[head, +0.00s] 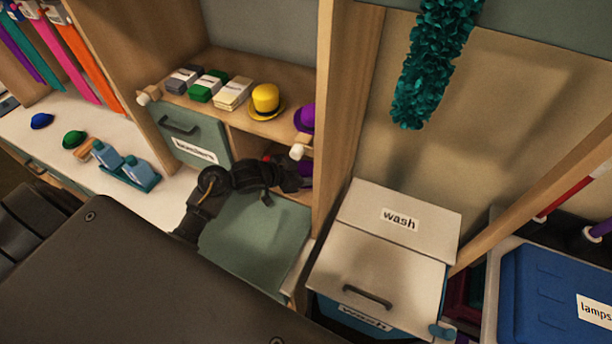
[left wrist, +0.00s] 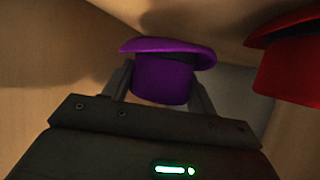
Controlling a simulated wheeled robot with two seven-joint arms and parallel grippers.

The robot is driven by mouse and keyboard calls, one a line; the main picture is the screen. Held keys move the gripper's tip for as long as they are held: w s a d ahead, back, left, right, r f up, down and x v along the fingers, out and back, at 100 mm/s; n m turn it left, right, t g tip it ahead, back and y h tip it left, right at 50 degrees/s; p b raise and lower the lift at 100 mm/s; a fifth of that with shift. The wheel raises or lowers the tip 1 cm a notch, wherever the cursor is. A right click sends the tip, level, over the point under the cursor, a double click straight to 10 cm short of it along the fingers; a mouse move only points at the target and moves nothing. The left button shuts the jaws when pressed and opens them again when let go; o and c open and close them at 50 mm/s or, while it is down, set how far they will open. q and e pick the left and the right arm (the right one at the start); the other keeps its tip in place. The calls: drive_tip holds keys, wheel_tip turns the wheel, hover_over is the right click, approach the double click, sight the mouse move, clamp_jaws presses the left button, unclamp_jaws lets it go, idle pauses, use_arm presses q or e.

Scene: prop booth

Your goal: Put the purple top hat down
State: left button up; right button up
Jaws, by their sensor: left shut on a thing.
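My left arm reaches in the head view into a compartment below the shelf, and the left gripper (head: 292,178) is at its opening. In the left wrist view the gripper (left wrist: 160,82) is shut on a purple top hat (left wrist: 163,88), one finger on each side of its crown. The hat's brim is uppermost in that picture. In the head view only a bit of purple (head: 306,169) shows past the gripper. Whether the hat touches the compartment floor is hidden. My right gripper is in neither view.
A red hat (left wrist: 288,75) is close right of the held hat in the left wrist view. On the shelf above stand a yellow hat (head: 266,99), another purple hat (head: 304,118) and small boxes (head: 207,86). A wooden post (head: 338,120) bounds the compartment's right.

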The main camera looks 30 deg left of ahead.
use_arm(q)
drive_tip(key=shift+f, duration=1.15)
drive_tip(key=shift+f, duration=0.1)
drive_tip(key=shift+f, duration=0.15)
drive_tip(key=o, duration=0.9)
drive_tip(key=shift+o, duration=0.2)
drive_tip(key=shift+s+a+r, duration=0.15)
drive_tip(key=shift+s+r, duration=0.05)
drive_tip(key=shift+r, duration=0.15)
drive_tip(key=v, duration=1.1)
drive_tip(key=shift+s+a+r, duration=0.1)
drive_tip(key=shift+s+r, duration=0.1)
drive_tip(key=shift+s, duration=0.05)
